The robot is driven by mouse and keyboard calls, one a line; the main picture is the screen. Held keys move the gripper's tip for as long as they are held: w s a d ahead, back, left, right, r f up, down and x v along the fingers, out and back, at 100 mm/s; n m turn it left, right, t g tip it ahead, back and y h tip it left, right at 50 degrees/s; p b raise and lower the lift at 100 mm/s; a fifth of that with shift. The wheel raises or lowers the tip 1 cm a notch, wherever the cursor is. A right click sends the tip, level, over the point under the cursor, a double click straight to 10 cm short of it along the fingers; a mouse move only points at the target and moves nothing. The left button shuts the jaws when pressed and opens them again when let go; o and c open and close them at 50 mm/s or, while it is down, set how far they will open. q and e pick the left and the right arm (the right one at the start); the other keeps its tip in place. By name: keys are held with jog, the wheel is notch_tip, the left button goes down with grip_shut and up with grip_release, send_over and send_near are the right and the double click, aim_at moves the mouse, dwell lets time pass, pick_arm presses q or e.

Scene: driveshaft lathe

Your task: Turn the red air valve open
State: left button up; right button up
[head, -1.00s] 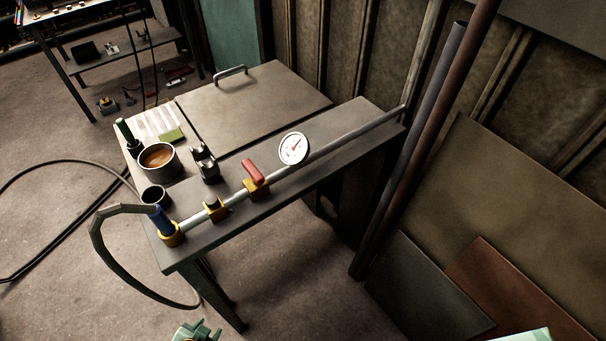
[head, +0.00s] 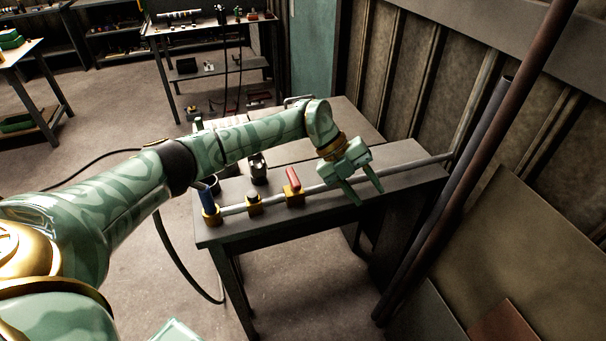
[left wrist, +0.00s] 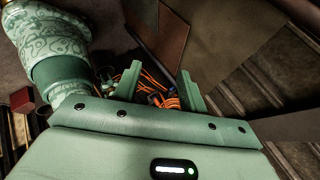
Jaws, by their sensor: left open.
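The red air valve handle (head: 292,179) sits on a yellow valve body (head: 294,198) on a grey pipe (head: 273,204) along the bench's front edge. The handle leans up and slightly left. My left gripper (head: 365,193) is open and empty, to the right of the valve and apart from it, fingers pointing down near the bench's front edge. In the left wrist view both fingers (left wrist: 158,82) are spread, and the valve does not show there. My right gripper is not in view.
The bench (head: 335,215) carries a yellow fitting (head: 253,203) and a blue-handled end fitting (head: 208,203) left of the valve. My left arm hides part of the bench top. Two leaning pipes (head: 465,160) stand right. Orange cables (left wrist: 160,88) show between the fingers.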

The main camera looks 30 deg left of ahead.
pick_arm(q)
jog(key=w+a+r+n+y, duration=0.15)
jog(key=a+r+y, duration=0.5)
jog(key=a, duration=0.65)
jog(key=n+y, duration=0.2)
jog(key=n, duration=0.1)
send_near(293, 176)
jog(key=f+b, duration=0.1)
jog(key=f, duration=0.3)
jog(key=f+b, duration=0.1)
jog(key=f, duration=0.2)
jog(key=shift+w+f+b, duration=0.2)
jog(key=shift+f+b, duration=0.1)
jog(key=shift+f, duration=0.55)
grip_shut()
